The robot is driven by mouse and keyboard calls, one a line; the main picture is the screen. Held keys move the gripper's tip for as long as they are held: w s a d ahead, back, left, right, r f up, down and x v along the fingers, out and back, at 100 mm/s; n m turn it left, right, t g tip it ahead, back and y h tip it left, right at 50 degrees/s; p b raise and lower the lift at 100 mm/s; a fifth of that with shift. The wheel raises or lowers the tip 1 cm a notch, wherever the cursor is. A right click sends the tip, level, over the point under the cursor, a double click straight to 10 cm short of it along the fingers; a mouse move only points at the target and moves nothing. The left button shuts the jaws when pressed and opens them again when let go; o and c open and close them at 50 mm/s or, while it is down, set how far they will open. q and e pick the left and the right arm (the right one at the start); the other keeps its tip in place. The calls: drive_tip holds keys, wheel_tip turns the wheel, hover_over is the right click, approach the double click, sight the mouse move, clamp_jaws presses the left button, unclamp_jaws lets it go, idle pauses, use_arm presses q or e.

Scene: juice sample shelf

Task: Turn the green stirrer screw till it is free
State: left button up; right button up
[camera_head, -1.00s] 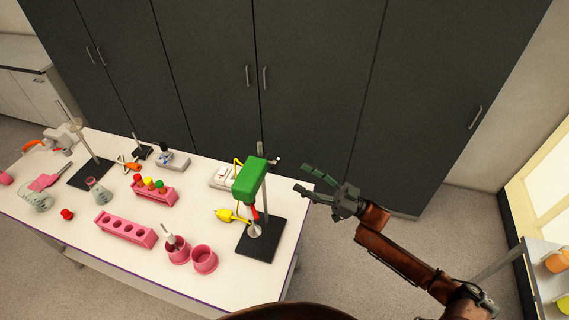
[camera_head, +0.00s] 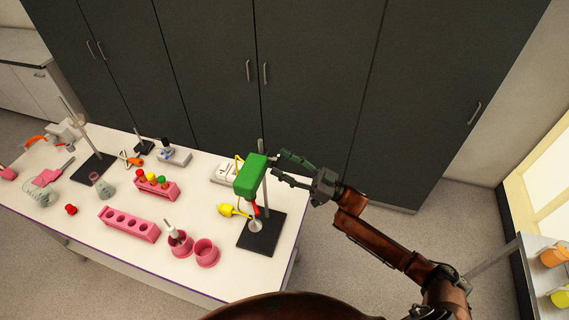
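The green stirrer (camera_head: 250,175) is held on an upright rod above a black base plate (camera_head: 261,238) at the table's right end. A small screw is not clearly visible on it; the stirrer's far right side is near my fingertips. My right gripper (camera_head: 280,166) reaches in from the right with its two dark green fingers spread apart. Its fingertips are just right of the stirrer and its rod, and I cannot tell whether they touch. Nothing shows between the fingers. My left gripper is not in view.
On the white table (camera_head: 120,255), pink cups (camera_head: 206,253), a pink rack (camera_head: 129,224) and a yellow bulb-shaped thing (camera_head: 230,210) stand left of the stirrer. A white device (camera_head: 226,172) is behind it. Dark cabinets (camera_head: 310,80) line the wall. The floor right of the table is clear.

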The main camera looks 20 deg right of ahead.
drive_tip(key=c, duration=1)
drive_tip(key=shift+w+f+n+g+b, duration=0.15)
drive_tip(key=shift+n+g+b, duration=0.35)
drive_tip(key=shift+n+b, duration=0.6)
drive_tip(key=n+g+b, duration=0.1)
drive_tip(key=n, duration=0.1)
drive_tip(key=n+g+y+b, duration=0.1)
drive_tip(key=n+b, duration=0.1)
drive_tip(key=n, duration=0.1)
drive_tip(key=shift+w+d+g, duration=0.1)
drive_tip(key=shift+d+g, duration=0.05)
drive_tip(key=shift+g, duration=0.15)
drive_tip(key=n+g+b, duration=0.1)
drive_tip(key=n+b, duration=0.1)
drive_tip(key=n, duration=0.1)
drive_tip(key=shift+n+g+b, duration=0.3)
drive_tip(key=shift+n, duration=0.1)
drive_tip(key=n+g+b, duration=0.1)
drive_tip(key=n+b, duration=0.1)
drive_tip(key=n, duration=0.1)
drive_tip(key=n+g+h+b, duration=0.1)
drive_tip(key=n+b, duration=0.1)
drive_tip(key=n, duration=0.2)
drive_tip(key=r+n+g+h+b, duration=0.1)
drive_tip(key=n+g, duration=0.1)
drive_tip(key=n, duration=0.2)
drive_tip(key=shift+w+d+r+b, duration=0.1)
drive_tip(key=shift+w+d+b, duration=0.05)
drive_tip(key=shift+b, duration=0.25)
drive_tip(key=shift+n, duration=0.3)
